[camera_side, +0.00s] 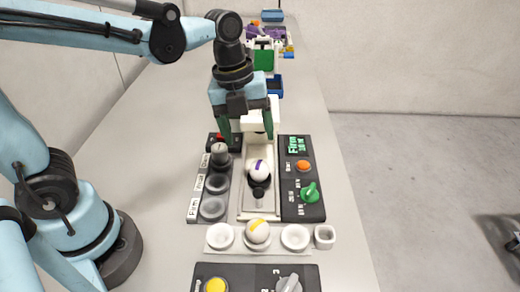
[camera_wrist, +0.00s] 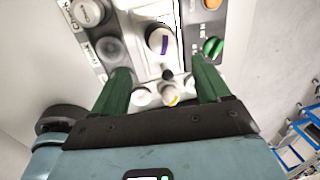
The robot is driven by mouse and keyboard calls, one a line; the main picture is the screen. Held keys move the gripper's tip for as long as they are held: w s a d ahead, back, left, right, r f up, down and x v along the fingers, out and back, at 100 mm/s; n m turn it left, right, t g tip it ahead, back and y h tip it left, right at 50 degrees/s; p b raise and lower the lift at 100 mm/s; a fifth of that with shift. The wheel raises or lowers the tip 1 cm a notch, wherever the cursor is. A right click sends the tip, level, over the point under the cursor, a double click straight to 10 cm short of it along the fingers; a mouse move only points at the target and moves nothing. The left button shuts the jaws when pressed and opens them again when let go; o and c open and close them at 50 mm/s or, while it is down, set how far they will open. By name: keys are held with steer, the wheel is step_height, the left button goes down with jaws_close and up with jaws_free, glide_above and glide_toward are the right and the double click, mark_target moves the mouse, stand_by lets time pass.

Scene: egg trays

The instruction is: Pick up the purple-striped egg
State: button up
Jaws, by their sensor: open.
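The purple-striped egg (camera_side: 259,169) is white with a purple band. It sits upright on a dark holder in the middle of the light central panel. In the wrist view the purple-striped egg (camera_wrist: 158,40) lies ahead of the fingertips, between their lines. My gripper (camera_side: 245,136) has green fingers spread apart, above and behind the egg in the side view, with nothing between them. In the wrist view my gripper (camera_wrist: 162,80) also shows both fingers apart. A yellow-striped white egg (camera_side: 257,232) sits in a white cup nearer the side camera.
A dark panel with an orange button (camera_side: 303,166) and green knob (camera_side: 310,192) stands right of the egg. A panel with round wells (camera_side: 212,208) is left. Coloured blocks (camera_side: 268,34) lie far back.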

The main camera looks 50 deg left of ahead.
mark_target(257, 163)
steer(key=shift+w+d+f, duration=0.2)
steer(key=shift+d+f, duration=0.05)
steer(key=shift+f, duration=1.35)
steer(key=shift+w+d+f, duration=0.2)
steer(key=shift+w+f, duration=0.05)
steer(key=shift+f, duration=1.35)
steer(key=shift+w+d+f, duration=0.2)
steer(key=shift+d+f, duration=0.05)
steer(key=shift+f, duration=1.35)
steer(key=shift+c, duration=0.4)
